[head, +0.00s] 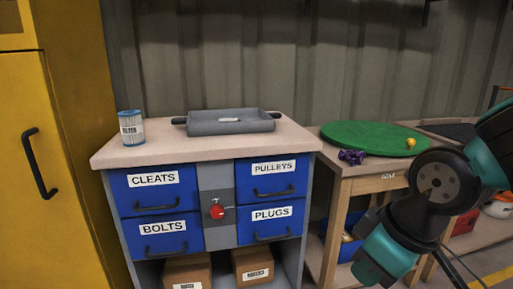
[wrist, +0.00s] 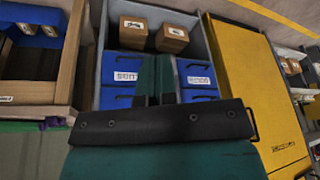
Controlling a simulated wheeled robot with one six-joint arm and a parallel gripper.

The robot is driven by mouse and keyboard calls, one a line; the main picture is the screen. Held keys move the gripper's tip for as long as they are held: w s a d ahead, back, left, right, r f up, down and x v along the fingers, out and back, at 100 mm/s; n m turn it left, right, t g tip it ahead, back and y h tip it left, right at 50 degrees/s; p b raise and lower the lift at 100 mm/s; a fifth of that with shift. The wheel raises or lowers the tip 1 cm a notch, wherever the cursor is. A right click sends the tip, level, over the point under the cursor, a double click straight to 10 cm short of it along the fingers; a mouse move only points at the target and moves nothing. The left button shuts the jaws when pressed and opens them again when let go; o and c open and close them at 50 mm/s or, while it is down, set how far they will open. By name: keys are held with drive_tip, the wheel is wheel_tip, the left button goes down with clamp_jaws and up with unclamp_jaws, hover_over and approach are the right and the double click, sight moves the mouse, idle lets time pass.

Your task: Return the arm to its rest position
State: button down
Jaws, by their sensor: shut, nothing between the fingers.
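My gripper (wrist: 154,66) shows in the wrist view, its two dark green fingers together with nothing between them. It points toward the blue-drawer cabinet, which appears upside down there, and seems apart from it. In the head view my teal and black arm is bent at the right edge, in front of the wooden bench; the gripper itself cannot be made out there. The cabinet (head: 218,177) has blue drawers labelled CLEATS (head: 153,192), BOLTS (head: 161,237), PULLEYS (head: 272,179) and PLUGS (head: 271,222), all looking shut.
A grey tray (head: 230,127) and a filter can (head: 131,128) stand on the cabinet top. Cardboard boxes (head: 187,272) sit below. A green round mat (head: 366,138), purple object (head: 352,157) and yellow object (head: 411,142) are on the bench. A yellow locker (head: 45,170) stands left.

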drive_tip(key=s+r+m+g+y, duration=0.1)
drive_tip(key=s+r+g, duration=0.15)
drive_tip(key=s, duration=0.45)
wheel_tip(320, 180, up, 35)
drive_tip(key=s+a+p, duration=0.1)
drive_tip(key=p, duration=3.3)
drive_tip(key=shift+s, duration=0.2)
